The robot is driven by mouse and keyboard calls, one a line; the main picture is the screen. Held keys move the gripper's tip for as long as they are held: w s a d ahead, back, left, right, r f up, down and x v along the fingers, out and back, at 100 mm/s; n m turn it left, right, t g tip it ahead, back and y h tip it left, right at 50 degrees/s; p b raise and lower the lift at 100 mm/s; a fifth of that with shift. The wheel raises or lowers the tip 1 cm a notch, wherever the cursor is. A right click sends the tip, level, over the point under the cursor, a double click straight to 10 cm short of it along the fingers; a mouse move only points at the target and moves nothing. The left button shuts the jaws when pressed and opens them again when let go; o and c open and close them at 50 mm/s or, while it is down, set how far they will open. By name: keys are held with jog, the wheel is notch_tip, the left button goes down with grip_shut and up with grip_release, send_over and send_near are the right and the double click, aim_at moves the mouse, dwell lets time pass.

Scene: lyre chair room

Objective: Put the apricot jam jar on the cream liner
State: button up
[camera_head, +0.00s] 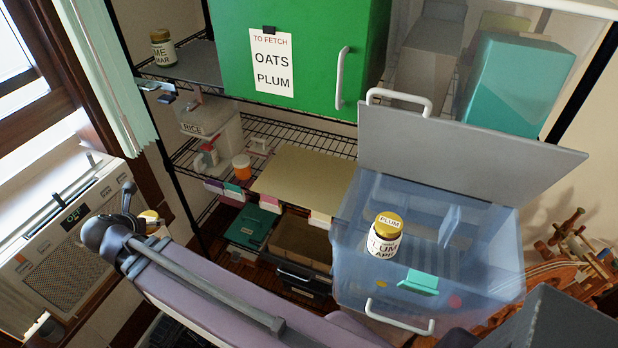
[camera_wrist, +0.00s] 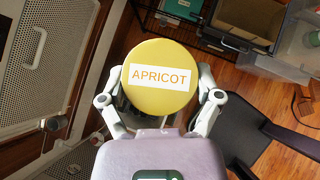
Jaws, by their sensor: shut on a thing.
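The apricot jam jar (camera_wrist: 158,98) fills the middle of the wrist view, its yellow lid labelled APRICOT facing the camera. My gripper (camera_wrist: 158,108) is shut on it, a finger on each side. Its body is mostly hidden below the lid. In the head view a small part of a yellow-lidded jar (camera_head: 150,215) shows beyond the end of my arm at the left, apart from the shelves. The cream liner (camera_head: 305,178) lies flat and bare on the middle wire shelf, right of my gripper.
A plum jar (camera_head: 384,236) stands at the clear bin (camera_head: 440,290), whose grey lid (camera_head: 465,158) is raised beside the liner. A green cabinet (camera_head: 300,50) is above the liner.

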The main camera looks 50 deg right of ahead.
jog(key=s+d+f+m+g+b, duration=0.1)
jog(key=s+d+m+g, duration=0.2)
jog(key=s+d, duration=0.4)
jog(key=s+d+f+m+g+h+b, duration=0.1)
jog(key=s+d+m, duration=0.3)
jog(key=d, duration=1.6)
jog(key=s+d+f+m+g+b, duration=0.1)
jog(key=s+d+m+g, duration=0.3)
jog(key=s+d, duration=0.6)
jog(key=d, duration=0.4)
jog(key=shift+d+f+m+g, duration=0.15)
jog(key=shift+d+m+g, duration=0.05)
jog(key=shift+m+g, duration=0.1)
jog(key=shift+w, duration=0.1)
jog(key=w+d+f+b, duration=0.1)
jog(key=w+d, duration=0.2)
jog(key=w, duration=1.1)
jog(key=shift+f+b, duration=0.2)
jog(key=shift+b, duration=0.15)
jog(key=shift+w+d, duration=0.1)
